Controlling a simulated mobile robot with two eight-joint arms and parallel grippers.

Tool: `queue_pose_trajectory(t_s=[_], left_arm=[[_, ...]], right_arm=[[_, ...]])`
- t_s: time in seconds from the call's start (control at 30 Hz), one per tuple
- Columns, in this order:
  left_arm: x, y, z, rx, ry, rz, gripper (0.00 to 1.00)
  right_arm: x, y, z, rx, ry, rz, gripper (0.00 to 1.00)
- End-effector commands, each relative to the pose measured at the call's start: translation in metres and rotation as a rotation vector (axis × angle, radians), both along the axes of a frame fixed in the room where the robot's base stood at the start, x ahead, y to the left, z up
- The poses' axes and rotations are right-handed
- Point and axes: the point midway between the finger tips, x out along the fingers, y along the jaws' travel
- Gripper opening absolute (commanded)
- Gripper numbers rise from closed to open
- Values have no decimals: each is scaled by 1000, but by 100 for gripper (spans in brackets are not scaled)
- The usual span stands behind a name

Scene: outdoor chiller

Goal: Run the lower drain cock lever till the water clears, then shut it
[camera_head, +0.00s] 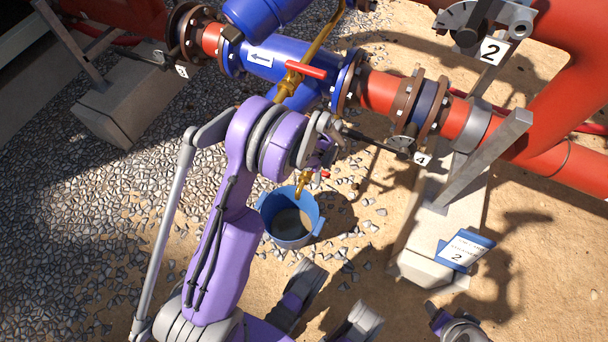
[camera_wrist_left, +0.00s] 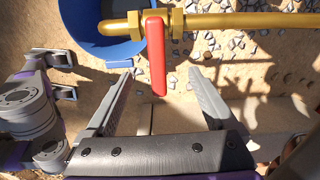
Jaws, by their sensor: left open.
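The lower drain cock (camera_head: 303,184) is brass and sits above a blue bucket (camera_head: 264,203). Its red lever (camera_head: 324,173) is partly hidden by my left wrist in the head view. In the left wrist view the red lever (camera_wrist_left: 157,62) stands crosswise to the brass pipe (camera_wrist_left: 235,20). My left gripper (camera_wrist_left: 160,74) is open, with the lever between its two fingers and no visible contact. The blue bucket (camera_wrist_left: 82,36) is under the spout there. The bucket's inside looks dull grey-brown; no clear stream of water shows.
A second red lever (camera_head: 306,69) sits higher, on a brass pipe (camera_head: 318,45) by the blue strainer. Red flanged pipe (camera_head: 378,92) crosses above the work area. Gravel (camera_head: 80,220) lies left.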

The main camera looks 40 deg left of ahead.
Motion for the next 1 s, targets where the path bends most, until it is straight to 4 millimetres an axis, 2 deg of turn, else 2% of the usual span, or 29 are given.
queue_pose_trajectory(t_s=[0.6,1.0], left_arm=[[0,0,68,0,-1,0,90],[0,0,70,0,0,0,90]], right_arm=[[-7,0,43,0,-8,0,60],[-7,0,43,0,-8,0,60]])
